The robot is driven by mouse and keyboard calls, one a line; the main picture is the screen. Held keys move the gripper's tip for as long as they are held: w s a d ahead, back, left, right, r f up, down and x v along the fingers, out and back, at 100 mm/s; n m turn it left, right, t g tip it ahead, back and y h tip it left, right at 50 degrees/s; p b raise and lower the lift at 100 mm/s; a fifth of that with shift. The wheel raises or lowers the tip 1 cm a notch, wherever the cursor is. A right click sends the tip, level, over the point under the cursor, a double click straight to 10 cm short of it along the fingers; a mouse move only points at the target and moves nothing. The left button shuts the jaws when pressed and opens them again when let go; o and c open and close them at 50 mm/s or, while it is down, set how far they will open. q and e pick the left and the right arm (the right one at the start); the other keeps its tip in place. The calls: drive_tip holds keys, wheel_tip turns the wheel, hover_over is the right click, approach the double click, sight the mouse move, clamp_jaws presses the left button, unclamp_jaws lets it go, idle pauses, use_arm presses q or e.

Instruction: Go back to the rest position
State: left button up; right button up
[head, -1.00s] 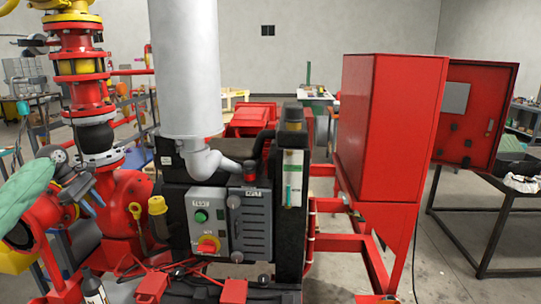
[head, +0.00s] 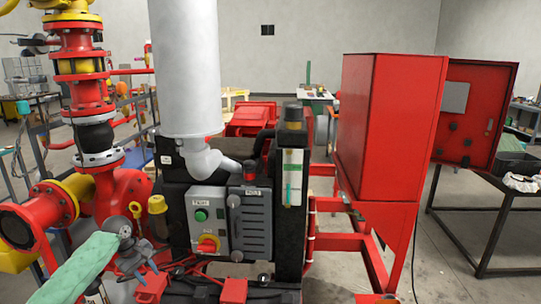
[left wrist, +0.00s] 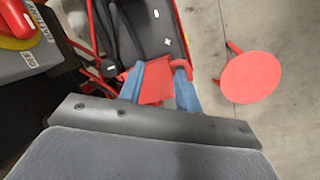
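My left gripper (head: 147,276) is at the lower left of the head view, at the end of a green-sleeved arm, in front of the pump skid. Its blue fingers point down and to the right, near a small red box (head: 151,289). In the left wrist view the two fingers of my left gripper (left wrist: 159,88) stand apart. The grey control box (head: 209,222) with a green button and a red-yellow switch is to the right of the gripper. My right gripper is not in view.
Red pipework with a yellow-ringed flange (head: 62,200) stands left, close to my left arm. A large red cabinet (head: 390,125) stands right, its door open. A dark table (head: 500,185) is at far right. A round red plate (left wrist: 251,77) lies over grey floor in the wrist view.

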use_arm(q)
drive_tip(key=s+d+f+m+t, duration=0.1)
drive_tip(key=s+d+f+m, duration=0.3)
drive_tip(key=s+d+f, duration=0.5)
drive_tip(key=s+d+f+m, duration=0.4)
drive_tip(key=s+d+f, duration=0.3)
drive_tip(key=s, duration=0.5)
drive_tip(key=s+d+r+m+t+y, duration=0.1)
drive_tip(key=s+r+m, duration=0.1)
drive_tip(key=s, duration=0.9)
drive_tip(key=s+d+r+m+t+y, duration=0.1)
drive_tip(key=s+m+y, duration=0.1)
drive_tip(key=s, duration=1)
wheel_tip(320, 180, down, 24)
drive_tip(key=w+d+r+g, duration=0.1)
drive_tip(key=w+d, duration=0.1)
drive_tip(key=w, duration=0.1)
drive_tip(key=s+f, duration=0.4)
drive_tip(key=f, duration=0.8)
drive_tip(key=s+f+g, duration=0.1)
drive_tip(key=s+f, duration=0.3)
drive_tip(key=f, duration=0.9)
drive_tip(key=shift+s, duration=0.4)
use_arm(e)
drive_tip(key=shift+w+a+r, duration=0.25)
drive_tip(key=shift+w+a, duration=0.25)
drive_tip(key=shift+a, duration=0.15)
